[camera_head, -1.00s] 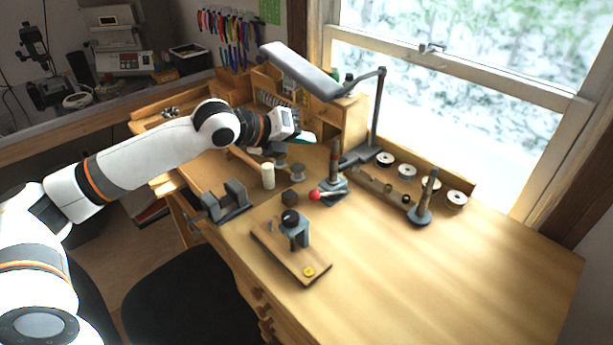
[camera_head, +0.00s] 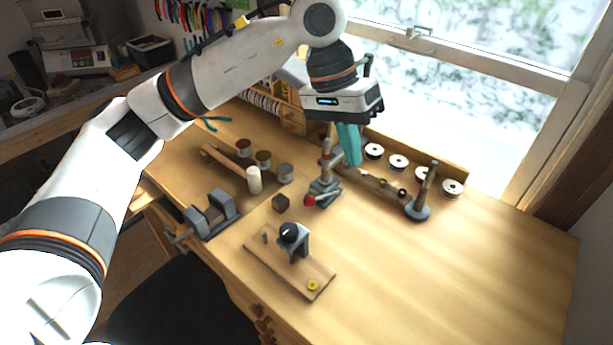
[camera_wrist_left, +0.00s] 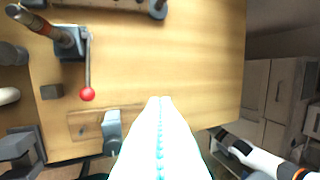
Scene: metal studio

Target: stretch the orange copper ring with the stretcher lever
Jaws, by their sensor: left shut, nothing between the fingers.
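The ring stretcher (camera_head: 324,190) stands upright on the bench with a grey base, a tapered post and a red-knobbed lever (camera_head: 309,201). The wrist view shows the stretcher (camera_wrist_left: 70,42) at upper left, its red knob (camera_wrist_left: 88,94) hanging toward the bench's front. A brownish-orange band shows on its post, but I cannot tell whether it is the copper ring. My left gripper (camera_head: 353,162) is shut and empty, above and just behind the stretcher, apart from the lever. Its closed fingers (camera_wrist_left: 160,100) fill the wrist view's lower middle. My right gripper (camera_wrist_left: 220,135) shows small at lower right, its jaws unclear.
A wooden board (camera_head: 262,260) with a grey block and a yellow ring (camera_head: 313,286) lies in front. A vise (camera_head: 212,215), dark cube (camera_head: 281,203) and spools stand left. A ring mandrel stand (camera_head: 420,205) is right. The bench's right side is clear.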

